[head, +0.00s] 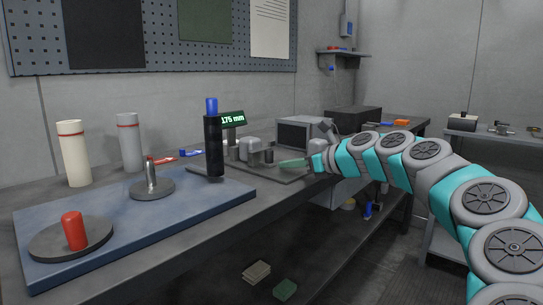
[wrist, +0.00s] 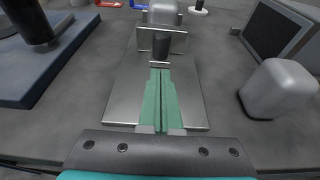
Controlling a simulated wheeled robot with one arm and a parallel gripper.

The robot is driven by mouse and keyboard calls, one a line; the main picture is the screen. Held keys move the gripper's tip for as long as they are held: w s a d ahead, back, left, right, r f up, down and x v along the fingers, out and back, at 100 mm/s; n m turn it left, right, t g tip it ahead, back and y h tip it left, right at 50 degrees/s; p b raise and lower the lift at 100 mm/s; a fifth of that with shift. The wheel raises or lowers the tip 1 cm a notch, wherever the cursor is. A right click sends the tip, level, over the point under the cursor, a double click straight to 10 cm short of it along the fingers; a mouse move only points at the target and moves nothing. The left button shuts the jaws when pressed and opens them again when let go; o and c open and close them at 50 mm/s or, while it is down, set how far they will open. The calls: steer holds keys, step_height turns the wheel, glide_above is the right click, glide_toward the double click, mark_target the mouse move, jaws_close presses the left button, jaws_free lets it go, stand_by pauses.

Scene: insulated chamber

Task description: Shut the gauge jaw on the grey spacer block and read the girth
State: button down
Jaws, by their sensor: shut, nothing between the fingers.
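My gripper (head: 283,163) is low over the metal gauge plate on the bench, its green fingers shut with nothing between them. In the wrist view the shut fingertips (wrist: 160,72) point at a small upright metal plate of the gauge jaw (wrist: 178,39). I cannot tell whether they touch it. A dark grey block (wrist: 163,47), seemingly the spacer block, stands at the jaw, partly hidden by its metal plates. A light grey rounded body (wrist: 163,12) is behind it. The gauge display (head: 232,118) glows green and seems to read 175 mm; a decimal point is unclear.
A black post (head: 213,148) with a blue top stands left of the gauge. A blue mat (head: 190,200) holds a red cylinder (head: 74,231) and a metal pin (head: 151,175) on discs. A grey rounded body (wrist: 278,88) and a dark-screened box (head: 295,134) stand right of the plate.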

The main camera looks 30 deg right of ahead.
stand_by(0.4)
steer(key=shift+r+p+v, duration=0.2)
steer(key=shift+p+v, duration=0.35)
steer(key=shift+v, duration=2.2)
steer(key=shift+w, duration=0.1)
